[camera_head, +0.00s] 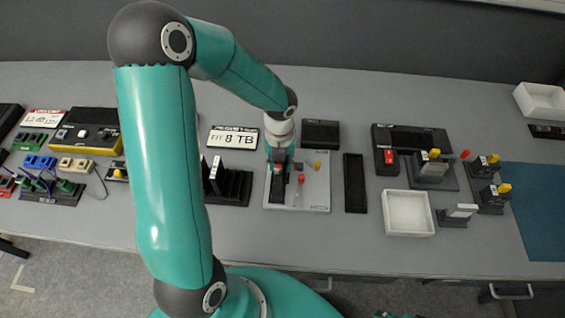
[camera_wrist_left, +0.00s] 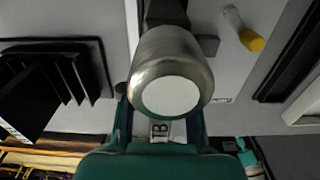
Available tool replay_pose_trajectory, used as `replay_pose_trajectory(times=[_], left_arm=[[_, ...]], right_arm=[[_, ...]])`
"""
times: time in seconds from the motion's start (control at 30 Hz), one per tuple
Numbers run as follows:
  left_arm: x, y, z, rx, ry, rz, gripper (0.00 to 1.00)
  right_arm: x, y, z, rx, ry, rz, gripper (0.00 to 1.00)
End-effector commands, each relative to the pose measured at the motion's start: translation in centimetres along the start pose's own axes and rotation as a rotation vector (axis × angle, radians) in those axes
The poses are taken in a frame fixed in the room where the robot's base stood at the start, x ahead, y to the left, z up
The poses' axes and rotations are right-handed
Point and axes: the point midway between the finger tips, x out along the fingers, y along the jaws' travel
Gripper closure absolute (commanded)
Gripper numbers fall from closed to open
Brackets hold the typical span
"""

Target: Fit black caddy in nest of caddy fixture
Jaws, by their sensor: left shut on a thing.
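The caddy fixture (camera_head: 313,190) is a light grey plate at the middle of the table, with a red-topped peg and a yellow-topped peg on it. My left gripper (camera_head: 279,165) points down over the left part of this plate. It is shut on the black caddy (camera_head: 276,190), which is dark and upright under the fingers; the gripper hides its upper part. In the left wrist view, a metal cylinder with a white face (camera_wrist_left: 170,90) fills the middle and hides the grip. I cannot tell whether the caddy touches the plate or its nest. My right gripper is out of view.
A black slotted rack (camera_head: 230,187) stands close left of the fixture, also in the left wrist view (camera_wrist_left: 65,75). A narrow black tray (camera_head: 354,184) lies close right, a white bin (camera_head: 409,212) beyond it.

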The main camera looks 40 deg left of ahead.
Motion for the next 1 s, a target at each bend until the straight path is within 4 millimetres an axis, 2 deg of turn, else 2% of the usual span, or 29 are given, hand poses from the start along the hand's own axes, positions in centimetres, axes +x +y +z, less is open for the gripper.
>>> replay_pose_trajectory(times=[0.47,0.5,0.63,0.87,0.97,1.0], left_arm=[[0.35,0.01,0.03,0.0,-0.001,0.0,1.0],[0.35,0.01,0.03,-0.001,-0.001,0.0,0.63],[0.35,0.01,0.03,0.0,0.0,0.0,0.41],[0.37,0.01,0.02,0.0,0.0,0.0,0.4],[0.41,0.02,-0.01,0.0,0.001,0.0,0.23],[0.41,0.02,-0.01,0.0,0.001,0.0,0.23]], right_arm=[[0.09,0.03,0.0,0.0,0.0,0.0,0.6],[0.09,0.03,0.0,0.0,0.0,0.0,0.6],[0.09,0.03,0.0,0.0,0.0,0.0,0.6],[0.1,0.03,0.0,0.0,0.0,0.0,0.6],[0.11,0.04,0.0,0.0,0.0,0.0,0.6],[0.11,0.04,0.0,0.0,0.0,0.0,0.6]])
